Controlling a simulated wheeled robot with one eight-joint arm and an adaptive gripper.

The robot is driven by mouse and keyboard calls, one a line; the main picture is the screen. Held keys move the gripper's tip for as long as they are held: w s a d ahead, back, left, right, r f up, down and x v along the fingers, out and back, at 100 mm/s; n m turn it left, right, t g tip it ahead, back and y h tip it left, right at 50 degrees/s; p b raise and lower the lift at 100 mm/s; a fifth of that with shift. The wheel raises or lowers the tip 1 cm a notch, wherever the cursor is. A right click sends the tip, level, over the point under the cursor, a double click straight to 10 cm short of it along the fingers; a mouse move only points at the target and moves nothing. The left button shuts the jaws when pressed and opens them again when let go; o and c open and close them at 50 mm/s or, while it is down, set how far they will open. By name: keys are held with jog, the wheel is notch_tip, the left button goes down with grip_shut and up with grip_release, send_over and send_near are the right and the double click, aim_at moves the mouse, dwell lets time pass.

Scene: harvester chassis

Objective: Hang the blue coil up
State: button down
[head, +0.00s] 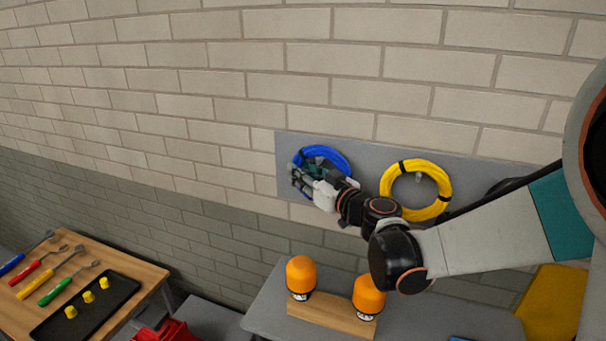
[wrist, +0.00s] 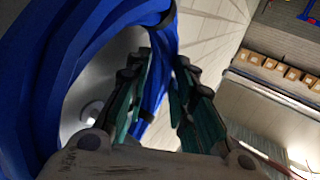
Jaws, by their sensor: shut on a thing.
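The blue coil (head: 338,156) is upright against the left part of the grey board (head: 365,150) on the wall. My gripper (head: 300,174) is at the coil's lower left side in the head view and hides part of it. In the wrist view my gripper (wrist: 162,72) is shut on a strand of the blue coil (wrist: 45,75), which passes between the fingers. A pale round peg end (wrist: 91,114) shows inside the ring, in front of the grey board. I cannot tell whether the coil rests on the peg.
A yellow coil (head: 391,182) hangs on the board to the right, close to my arm. Below, orange-topped items (head: 300,274) stand in a wooden block (head: 328,316) on a grey table. A wooden table (head: 140,272) at the left holds tools and a black tray (head: 112,306).

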jog(key=c, duration=1.3)
grip_release()
jog(key=shift+s+d, duration=0.1)
jog(key=s+d+f+m+g+h, duration=0.2)
jog(key=s+d+f+h, duration=0.15)
jog(key=s+d, duration=0.55)
jog(key=s+d+f+m+g+h, duration=0.3)
jog(key=s+d+h, duration=0.15)
jog(key=s, duration=0.85)
jog(key=s+d+f+m+g+h, duration=0.25)
jog(key=s+d, duration=0.45)
jog(key=s, duration=0.4)
notch_tip(320, 180, down, 13)
jog(key=b, duration=1.3)
jog(key=shift+w+b, duration=0.25)
jog(key=shift+b, duration=0.1)
jog(key=shift+t, duration=0.25)
